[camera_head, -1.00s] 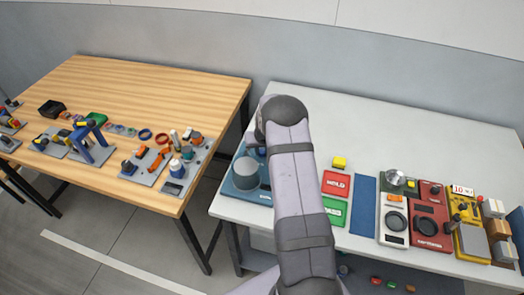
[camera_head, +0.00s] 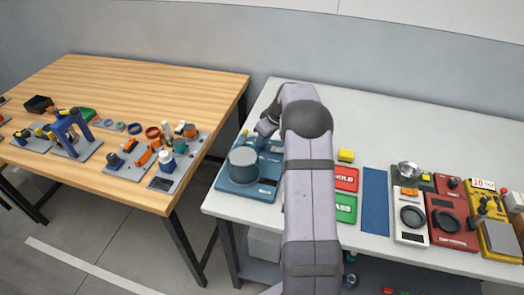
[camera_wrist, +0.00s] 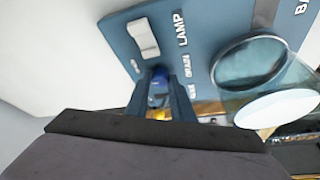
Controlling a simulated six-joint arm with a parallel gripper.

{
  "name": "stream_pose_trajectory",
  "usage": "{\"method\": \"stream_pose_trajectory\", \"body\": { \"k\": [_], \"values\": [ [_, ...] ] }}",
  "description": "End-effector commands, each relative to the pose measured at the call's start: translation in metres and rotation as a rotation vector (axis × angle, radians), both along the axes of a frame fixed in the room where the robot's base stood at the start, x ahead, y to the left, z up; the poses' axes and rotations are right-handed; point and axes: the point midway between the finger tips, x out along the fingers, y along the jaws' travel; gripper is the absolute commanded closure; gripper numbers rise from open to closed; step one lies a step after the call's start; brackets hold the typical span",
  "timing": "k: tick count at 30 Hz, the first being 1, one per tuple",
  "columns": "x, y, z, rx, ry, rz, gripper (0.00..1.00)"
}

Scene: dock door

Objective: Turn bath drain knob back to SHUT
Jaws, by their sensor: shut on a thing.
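The blue bath panel (camera_head: 232,187) sits at the left end of the white table, with a grey round bath (camera_head: 243,168) on it. My gripper (camera_head: 262,143) reaches down at the panel's back edge, partly hidden by my arm. In the wrist view the panel (camera_wrist: 205,45) carries the words LAMP and DRAIN, a white rocker switch (camera_wrist: 145,38) and the clear bath (camera_wrist: 250,62). My gripper (camera_wrist: 160,100) is shut on the blue drain knob (camera_wrist: 158,87), its fingers on either side. The knob's pointer and its setting cannot be made out.
Right of my arm lie a red HOLD plate (camera_head: 346,180), a green PASS plate (camera_head: 345,208), a yellow block (camera_head: 346,155) and a blue mat (camera_head: 375,200). A wooden table (camera_head: 150,85) with several tools stands left across a gap. The white table's back is clear.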

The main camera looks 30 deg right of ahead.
Motion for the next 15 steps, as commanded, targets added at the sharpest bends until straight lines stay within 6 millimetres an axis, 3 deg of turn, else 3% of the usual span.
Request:
{"method": "stream_pose_trajectory", "body": {
  "k": [15],
  "values": [
    [0.0016,-0.0037,0.0013,0.000,0.002,0.481,1.00]
  ]
}}
